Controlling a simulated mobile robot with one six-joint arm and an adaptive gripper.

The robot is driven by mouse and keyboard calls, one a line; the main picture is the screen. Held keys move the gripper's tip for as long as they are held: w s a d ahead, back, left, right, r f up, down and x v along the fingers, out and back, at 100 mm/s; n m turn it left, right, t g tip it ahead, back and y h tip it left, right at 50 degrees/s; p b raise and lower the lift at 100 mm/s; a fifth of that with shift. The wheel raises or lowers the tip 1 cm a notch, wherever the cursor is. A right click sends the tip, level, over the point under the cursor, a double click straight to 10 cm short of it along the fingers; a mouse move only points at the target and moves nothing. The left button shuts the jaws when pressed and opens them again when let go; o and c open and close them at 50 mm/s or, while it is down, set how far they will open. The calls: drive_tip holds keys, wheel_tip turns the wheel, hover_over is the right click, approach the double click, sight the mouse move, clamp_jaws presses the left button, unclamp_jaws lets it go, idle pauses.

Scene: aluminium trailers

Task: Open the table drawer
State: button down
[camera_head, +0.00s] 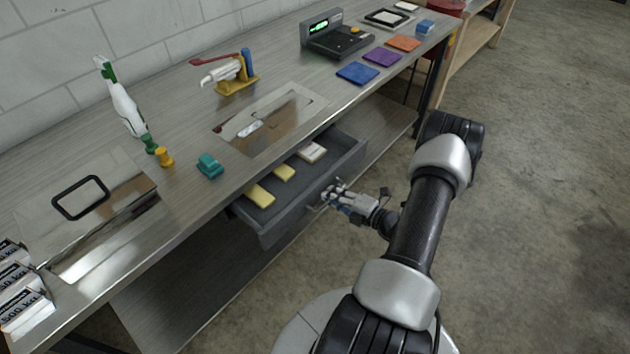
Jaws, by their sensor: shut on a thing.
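The grey table drawer (285,215) stands pulled part way out from under the metal table (185,190). Its inside shows two yellow blocks (259,195) and a white box (312,152). My gripper (332,193) is at the middle of the drawer's front face and is shut on the drawer handle. The handle itself is mostly hidden by the fingers. My arm reaches in from the lower right.
The tabletop holds a green-and-white tool (122,105), a teal block (210,165), a yellow stand (237,84), a scale (337,38) and coloured squares (357,73). A lower shelf (185,285) runs beneath. The concrete floor (540,190) at right is clear.

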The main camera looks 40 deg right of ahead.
drive_tip(key=a+f+v, duration=0.1)
drive_tip(key=f+v, duration=0.1)
drive_tip(key=v, duration=0.8)
drive_tip(key=shift+s+d, duration=0.15)
drive_tip(key=shift+d, duration=0.3)
drive_tip(key=shift+r, duration=0.15)
drive_tip(key=c, duration=1.7)
unclamp_jaws()
drive_tip(key=a+v, duration=0.1)
drive_tip(key=v, duration=1.1)
drive_tip(key=shift+d, duration=0.45)
